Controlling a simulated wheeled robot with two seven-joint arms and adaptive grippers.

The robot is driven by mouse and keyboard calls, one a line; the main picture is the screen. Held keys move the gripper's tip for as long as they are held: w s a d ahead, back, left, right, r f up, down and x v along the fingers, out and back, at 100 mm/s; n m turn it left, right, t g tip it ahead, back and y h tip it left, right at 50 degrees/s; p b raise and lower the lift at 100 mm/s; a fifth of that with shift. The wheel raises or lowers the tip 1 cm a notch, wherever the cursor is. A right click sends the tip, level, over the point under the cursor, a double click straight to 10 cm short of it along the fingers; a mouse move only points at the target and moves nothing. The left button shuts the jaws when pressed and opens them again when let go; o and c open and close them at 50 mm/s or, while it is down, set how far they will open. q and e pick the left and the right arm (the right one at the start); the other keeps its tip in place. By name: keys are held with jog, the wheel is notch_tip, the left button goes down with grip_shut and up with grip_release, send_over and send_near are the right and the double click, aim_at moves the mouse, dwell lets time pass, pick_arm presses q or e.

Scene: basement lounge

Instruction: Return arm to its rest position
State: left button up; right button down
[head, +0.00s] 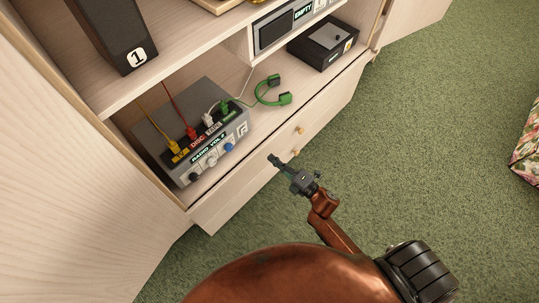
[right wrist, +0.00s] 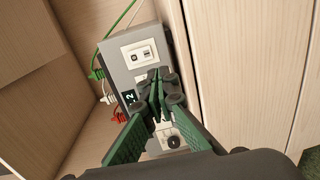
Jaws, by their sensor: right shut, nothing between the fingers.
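My right arm reaches up from the bottom of the head view, its copper-coloured links in front of the cabinet. My right gripper (head: 275,160) is shut and empty, out in front of the pale drawer front (head: 290,140). In the right wrist view its green fingers (right wrist: 157,88) come together in front of a grey box (right wrist: 122,55) with sockets and cables. I cannot tell from that view how far the fingertips are from the box. My left gripper is not in view.
A dark speaker (head: 113,32) stands above. Open doors flank it.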

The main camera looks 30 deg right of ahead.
dwell(0.5)
